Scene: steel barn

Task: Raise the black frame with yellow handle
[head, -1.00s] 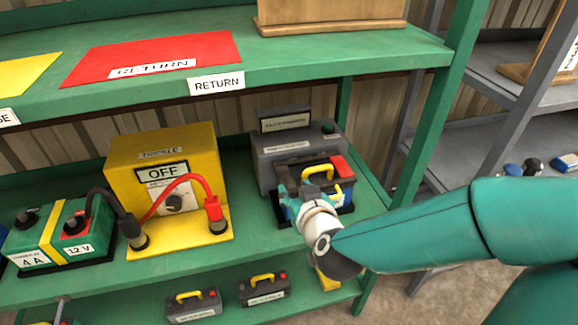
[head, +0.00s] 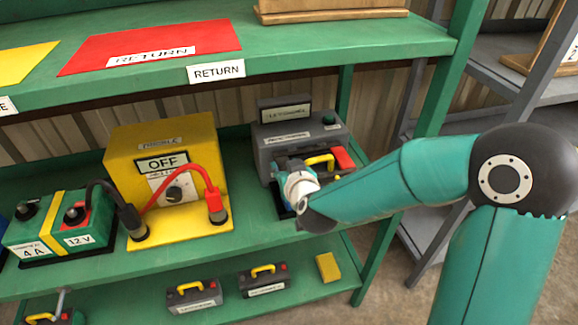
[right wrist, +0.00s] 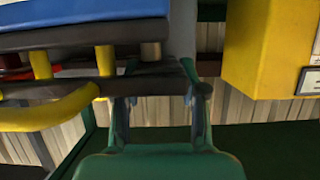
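The black frame with yellow handle (head: 318,160) is on the green shelf in the head view, in front of a grey box. It has a red part at its right end, and my right gripper hides much of its front. In the right wrist view the yellow handle (right wrist: 45,118), the dark bars of the frame (right wrist: 60,88) and a blue part (right wrist: 80,15) fill the upper left. My right gripper (right wrist: 160,95) has its fingers apart, close to the end of the dark bars; I cannot tell whether they touch. My left gripper is out of view.
The grey box (head: 300,131) stands behind the frame. A yellow box marked OFF (head: 150,140), with red and black cables, stands to the left. The green shelf above (head: 330,55) overhangs. A green post (head: 440,90) rises at right. Smaller black units (head: 194,297) sit below.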

